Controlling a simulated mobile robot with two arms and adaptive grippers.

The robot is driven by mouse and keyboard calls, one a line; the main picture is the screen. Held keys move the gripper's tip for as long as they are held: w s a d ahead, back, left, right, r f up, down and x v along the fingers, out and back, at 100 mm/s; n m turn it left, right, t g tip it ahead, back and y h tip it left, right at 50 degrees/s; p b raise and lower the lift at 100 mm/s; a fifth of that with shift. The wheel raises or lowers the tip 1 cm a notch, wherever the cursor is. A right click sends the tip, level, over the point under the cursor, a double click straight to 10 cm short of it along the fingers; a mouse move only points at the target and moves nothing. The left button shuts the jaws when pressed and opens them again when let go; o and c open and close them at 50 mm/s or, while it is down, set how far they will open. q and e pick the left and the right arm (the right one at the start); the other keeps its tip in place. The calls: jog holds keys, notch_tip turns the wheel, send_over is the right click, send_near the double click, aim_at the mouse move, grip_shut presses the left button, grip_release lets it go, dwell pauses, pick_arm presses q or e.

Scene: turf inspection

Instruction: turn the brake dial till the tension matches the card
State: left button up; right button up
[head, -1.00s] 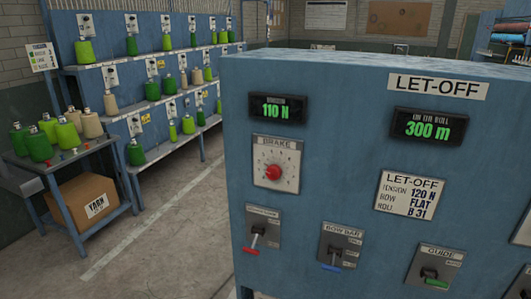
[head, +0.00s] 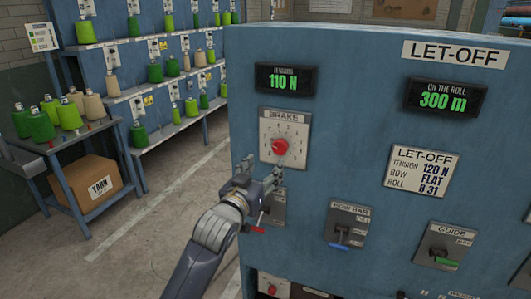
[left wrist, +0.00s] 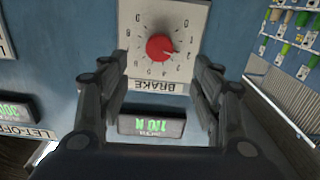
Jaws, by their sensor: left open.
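The brake dial (head: 281,146) is a red knob on a white numbered plate on the blue let-off cabinet. Above it the tension display (head: 286,78) reads 110 N. The let-off card (head: 421,170) lists tension 120 N, bow flat and roll B 31. My left gripper (head: 261,172) is open and empty, just below and left of the dial in the head view. In the left wrist view the red dial (left wrist: 160,48) lies ahead between the two spread fingers (left wrist: 164,70), apart from them, and the picture is upside down. My right gripper is not in view.
Below the dial is a red-handled lever (head: 252,229), partly behind my gripper. To its right are a blue-handled bow bar lever (head: 338,245) and a green guide lever (head: 440,260). The roll display (head: 443,98) reads 300 m. Yarn racks and a cone table (head: 80,140) stand at left.

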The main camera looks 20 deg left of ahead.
aim_at(279, 148)
pick_arm(q)
jog(key=w, duration=0.3)
jog(key=w+p, duration=0.1)
jog(key=w, duration=0.3)
jog(key=w+p, duration=0.1)
jog(key=w, duration=0.2)
jog(key=shift+w+d+r, duration=0.1)
jog(key=shift+w+d, duration=0.15)
jog(key=shift+w, duration=0.15)
jog(key=c, duration=1.1)
jog(key=shift+o, duration=0.2)
